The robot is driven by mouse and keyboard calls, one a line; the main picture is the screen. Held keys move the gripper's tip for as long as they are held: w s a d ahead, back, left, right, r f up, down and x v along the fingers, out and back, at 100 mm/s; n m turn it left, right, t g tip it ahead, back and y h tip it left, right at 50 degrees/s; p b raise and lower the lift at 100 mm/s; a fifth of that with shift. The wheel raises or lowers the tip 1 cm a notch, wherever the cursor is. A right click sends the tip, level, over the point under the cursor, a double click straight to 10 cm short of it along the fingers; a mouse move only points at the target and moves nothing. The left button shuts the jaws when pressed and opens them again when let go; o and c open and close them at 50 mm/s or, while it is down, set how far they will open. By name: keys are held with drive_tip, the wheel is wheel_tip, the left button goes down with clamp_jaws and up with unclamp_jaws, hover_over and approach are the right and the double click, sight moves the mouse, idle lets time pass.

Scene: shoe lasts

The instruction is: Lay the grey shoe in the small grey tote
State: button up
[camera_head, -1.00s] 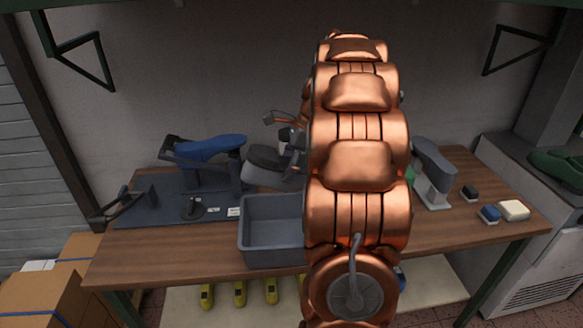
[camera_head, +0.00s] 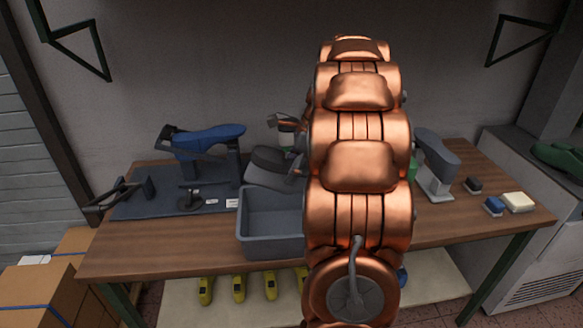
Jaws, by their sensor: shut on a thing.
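The grey shoe (camera_head: 266,169), with a darker sole side, is held tilted at the back edge of the small grey tote (camera_head: 270,247). Its lower end overlaps the tote's back rim in the picture; I cannot tell whether they touch. The tote stands at the front of the bench and its visible inside is empty; my arm hides its right end. My gripper (camera_head: 297,172) is shut on the shoe at its right side, mostly hidden behind my copper arm.
A blue shoe (camera_head: 210,140) sits on a black stand on a dark mat at left. Another grey shoe-shaped piece (camera_head: 436,148) stands on a holder at right, near small blocks (camera_head: 494,206). Bare wood (camera_head: 160,248) lies left of the tote.

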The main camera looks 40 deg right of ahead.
drive_tip(key=shift+w+a+r, duration=0.1)
drive_tip(key=shift+w, duration=0.05)
idle(0.3)
drive_tip(key=shift+w+a+p, duration=0.2)
drive_tip(key=shift+p, duration=0.3)
drive_tip(key=shift+f, duration=0.4)
wheel_tip(320, 180, down, 7)
drive_tip(key=b, duration=0.1)
idle(1.8)
idle(0.3)
drive_tip(key=o, duration=1.5)
drive_tip(key=shift+r, duration=0.15)
